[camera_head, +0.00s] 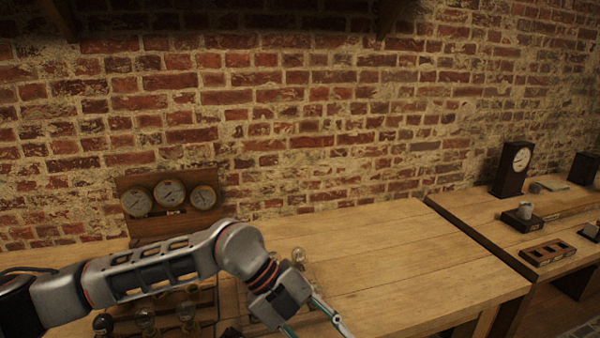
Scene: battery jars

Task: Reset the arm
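My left arm reaches in from the left over the wooden workbench (400,262). My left gripper (315,328) points down and to the right near the bottom edge of the view. Its two fingers are spread, with a gap and nothing visible between them; the lower ends are partly cut off. My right gripper is not in view. Glass jars (146,318) stand in a dark wooden rack below my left forearm, partly hidden by it. Another glass piece (298,256) shows just behind my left wrist; whether they touch cannot be told.
A wooden panel with three round gauges (171,195) stands against the brick wall. The bench's middle and right are clear. A second bench at right holds a dark clock (513,168), a small block with a knob (523,216) and a slotted wooden tray (547,252).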

